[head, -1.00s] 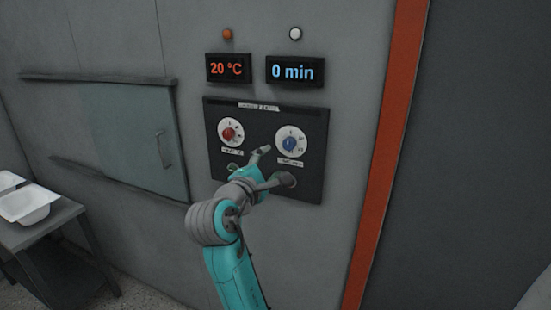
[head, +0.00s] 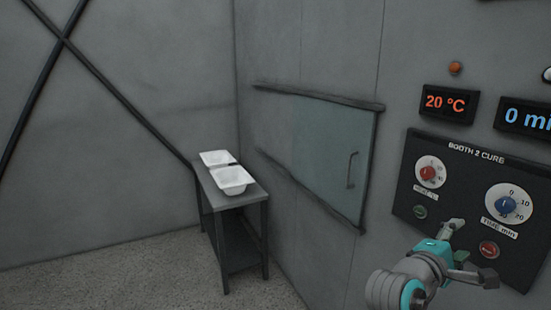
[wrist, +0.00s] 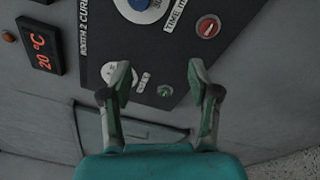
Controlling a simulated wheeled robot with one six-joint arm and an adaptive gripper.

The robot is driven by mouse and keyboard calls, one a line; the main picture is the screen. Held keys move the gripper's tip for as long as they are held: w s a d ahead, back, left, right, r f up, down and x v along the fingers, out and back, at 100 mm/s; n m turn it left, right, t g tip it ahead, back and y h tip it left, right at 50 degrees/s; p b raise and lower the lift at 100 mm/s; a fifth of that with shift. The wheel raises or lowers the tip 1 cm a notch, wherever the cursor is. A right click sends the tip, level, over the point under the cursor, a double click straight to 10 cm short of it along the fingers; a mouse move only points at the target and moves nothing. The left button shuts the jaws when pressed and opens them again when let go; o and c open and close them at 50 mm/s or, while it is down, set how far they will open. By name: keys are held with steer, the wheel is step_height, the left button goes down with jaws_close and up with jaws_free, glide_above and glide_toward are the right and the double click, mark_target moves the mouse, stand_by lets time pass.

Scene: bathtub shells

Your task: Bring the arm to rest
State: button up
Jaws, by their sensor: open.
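My gripper (head: 472,251) is in front of the lower part of the dark control panel (head: 455,178) in the head view. Its jaws are apart and empty. In the wrist view my gripper (wrist: 158,85) shows two separate fingers with the panel behind them. The panel, marked "BOOTH 2 CURE", carries a red knob (head: 429,173), a blue knob (head: 506,206), a green button (head: 420,212) and a red button (head: 489,249). I cannot tell how far the fingertips are from the panel.
A sliding door (head: 325,145) with a handle is left of the panel. A small table (head: 247,193) with two white tubs (head: 232,180) stands in the corner. Displays above the panel read 20 °C (head: 447,103) and, partly cut off, 0 min (head: 524,116). The floor (head: 120,270) at left is clear.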

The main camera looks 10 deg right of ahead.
steer(key=s+a+f+n+t+y, duration=0.1)
steer(key=s+a+f+t+y, duration=0.1)
steer(key=a+f, duration=0.35)
steer(key=s+a+f+t+y, duration=0.2)
steer(key=f+y, duration=0.1)
steer(key=f, duration=0.6)
steer(key=s+a+f+n+t+y, duration=0.1)
steer(key=s+a+f+t+y, duration=0.15)
steer(key=f, duration=0.55)
steer(key=s+a+f+m+y, duration=0.1)
steer(key=s+a+f+y, duration=0.25)
steer(key=s, duration=0.25)
steer(key=s+a+f+m+y, duration=0.2)
steer(key=s+a+f, duration=0.3)
steer(key=s, duration=0.1)
steer(key=s+a+r+m+y, duration=0.1)
steer(key=s+m, duration=0.3)
steer(key=s, duration=0.7)
steer(key=s+a+r+m+y, duration=0.2)
steer(key=s+a+m, duration=0.2)
steer(key=s, duration=0.7)
steer(key=shift+a+m, duration=0.2)
steer(key=shift+m, duration=0.4)
steer(key=shift+s, duration=0.1)
